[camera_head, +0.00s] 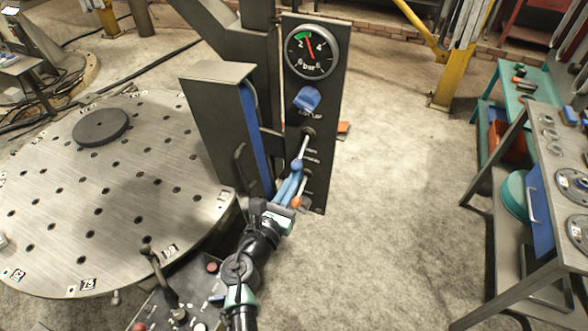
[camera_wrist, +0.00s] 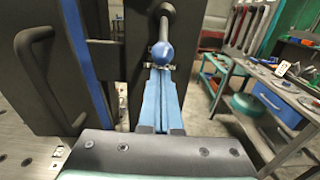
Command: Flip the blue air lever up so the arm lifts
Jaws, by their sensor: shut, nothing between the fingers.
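The blue-balled air lever (camera_head: 297,165) hangs from a dark upright panel (camera_head: 318,60), its metal shaft slanting down to the ball. In the wrist view the blue ball (camera_wrist: 162,53) is just beyond my fingertips. My gripper (camera_head: 293,176) has light blue fingers, pressed together with nothing between them. In the wrist view the gripper (camera_wrist: 159,72) points at the underside of the ball. I cannot tell whether the tips touch it. The lever's lower shaft end is partly hidden by the ball.
A second lever with an orange ball (camera_head: 296,202) is close below, beside my fingers. A blue knob (camera_head: 307,98) and a pressure gauge (camera_head: 312,51) are above. A grey housing with a dark handle (camera_wrist: 38,80) stands close left. Open floor lies to the right, before a workbench (camera_head: 555,170).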

